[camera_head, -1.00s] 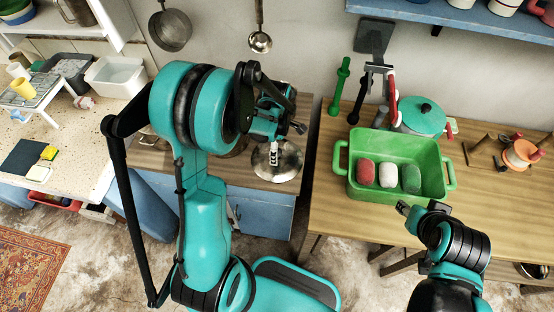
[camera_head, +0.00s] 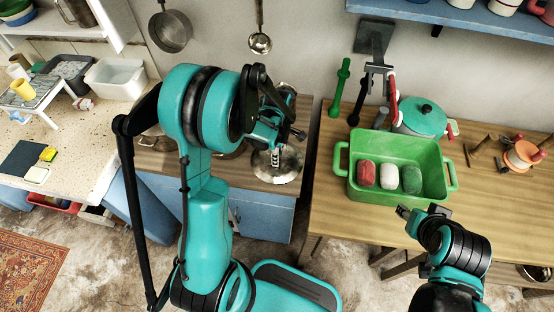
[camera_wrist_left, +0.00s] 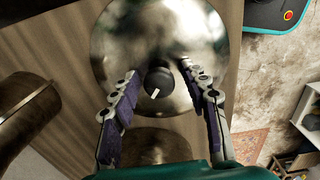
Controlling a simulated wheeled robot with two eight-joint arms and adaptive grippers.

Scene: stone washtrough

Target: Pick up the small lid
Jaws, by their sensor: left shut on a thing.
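The small lid (camera_head: 290,170) is a shiny round metal disc at the right end of the blue cabinet's wooden top. In the left wrist view, the lid (camera_wrist_left: 125,45) fills the upper middle, with a dark round knob (camera_wrist_left: 159,80) between my fingers. My left gripper (camera_head: 275,158) reaches down over the lid and is shut on its knob; its fingers (camera_wrist_left: 163,95) show on both sides. I cannot tell whether the lid is clear of the surface. My right gripper (camera_head: 422,211) appears open and empty in front of the green tub.
Metal pots (camera_head: 158,142) stand left of the lid, partly hidden by my arm; one (camera_wrist_left: 25,112) is near in the wrist view. On the right table are the green tub (camera_head: 347,160) with several bars and a teal-lidded pot (camera_head: 424,118). Pans hang on the wall.

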